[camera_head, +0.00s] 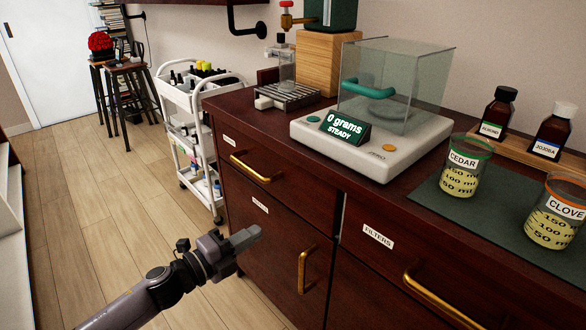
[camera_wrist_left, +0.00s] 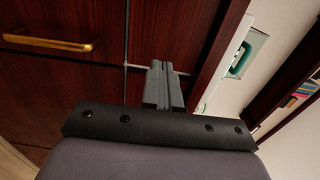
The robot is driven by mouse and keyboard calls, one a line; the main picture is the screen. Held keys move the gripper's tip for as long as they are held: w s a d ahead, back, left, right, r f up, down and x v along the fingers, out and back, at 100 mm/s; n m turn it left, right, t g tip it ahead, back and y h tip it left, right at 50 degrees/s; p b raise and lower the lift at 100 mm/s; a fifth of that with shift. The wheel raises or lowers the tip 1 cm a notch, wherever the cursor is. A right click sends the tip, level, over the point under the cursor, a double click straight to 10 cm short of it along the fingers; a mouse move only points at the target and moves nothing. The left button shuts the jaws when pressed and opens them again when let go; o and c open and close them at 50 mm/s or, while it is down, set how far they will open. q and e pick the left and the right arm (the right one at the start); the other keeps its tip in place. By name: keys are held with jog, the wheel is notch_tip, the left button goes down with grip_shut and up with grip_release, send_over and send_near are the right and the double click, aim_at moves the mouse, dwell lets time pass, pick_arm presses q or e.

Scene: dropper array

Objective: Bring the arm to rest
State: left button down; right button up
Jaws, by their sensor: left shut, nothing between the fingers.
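My left gripper (camera_head: 247,236) is in front of the dark red wooden cabinet (camera_head: 262,228), below the counter top, and holds nothing. Its arm comes in from the lower left. In the left wrist view the gripper's fingers (camera_wrist_left: 163,84) are pressed together, with cabinet fronts and a brass handle (camera_wrist_left: 48,43) behind them. I cannot tell whether the fingertips touch the cabinet. My right gripper does not show.
On the counter stand a scale (camera_head: 385,140) reading "0 grams STEADY", a CEDAR beaker (camera_head: 464,172), a CLOVE beaker (camera_head: 556,218) and brown bottles (camera_head: 497,110). Brass handles (camera_head: 307,270) stick out of the cabinet. A white cart (camera_head: 190,130) stands behind; the floor at left is clear.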

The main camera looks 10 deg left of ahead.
pick_arm(q)
jog(key=s+a+f+n+g+y, duration=0.15)
jog(key=s+f+n+y, duration=0.25)
jog(key=s+f+n, duration=0.55)
jog(key=s+f+n+g+y, duration=0.2)
jog(key=s+f+n+y, duration=0.25)
jog(key=s+n, duration=0.95)
notch_tip(320, 180, up, 9)
jog(key=s+a+p, duration=0.1)
jog(key=p, duration=1.2)
jog(key=shift+s+r, duration=0.15)
